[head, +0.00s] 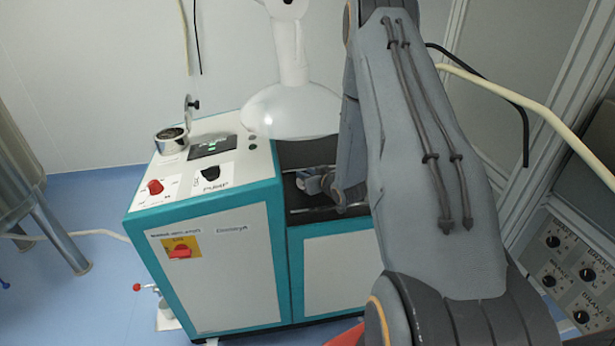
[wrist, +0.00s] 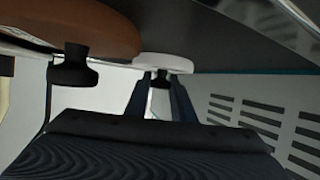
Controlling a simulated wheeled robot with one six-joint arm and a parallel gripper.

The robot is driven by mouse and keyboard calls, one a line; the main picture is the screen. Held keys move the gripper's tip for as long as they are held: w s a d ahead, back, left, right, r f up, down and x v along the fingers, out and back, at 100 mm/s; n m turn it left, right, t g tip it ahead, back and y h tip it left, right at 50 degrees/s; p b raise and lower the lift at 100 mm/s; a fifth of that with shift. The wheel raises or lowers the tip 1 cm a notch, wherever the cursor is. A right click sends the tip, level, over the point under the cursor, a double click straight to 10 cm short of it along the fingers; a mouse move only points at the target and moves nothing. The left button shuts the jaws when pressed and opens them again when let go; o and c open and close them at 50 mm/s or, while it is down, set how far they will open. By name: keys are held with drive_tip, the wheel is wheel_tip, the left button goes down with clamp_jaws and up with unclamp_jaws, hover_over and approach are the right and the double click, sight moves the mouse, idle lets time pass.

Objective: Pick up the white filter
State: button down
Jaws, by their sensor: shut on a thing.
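In the wrist view, the white filter (wrist: 166,62) is a pale disc with a small black knob (wrist: 161,80). My gripper (wrist: 160,84) has its two dark fingers on either side of this knob, shut on it. In the head view, my gripper (head: 313,183) is at the dark recess of the teal and white machine (head: 225,262). My arm covers part of it there, and I cannot make out the filter in that view.
A brown disc (wrist: 70,28) with its own black knob (wrist: 75,66) sits close beside the white filter. A slotted vent panel (wrist: 255,120) is at the right. In the head view, a white hood (head: 290,112) hangs beside my arm, over the machine.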

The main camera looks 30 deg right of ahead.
wheel_tip(320, 180, up, 10)
drive_tip(key=shift+f+b, duration=0.2)
drive_tip(key=shift+b, duration=0.65)
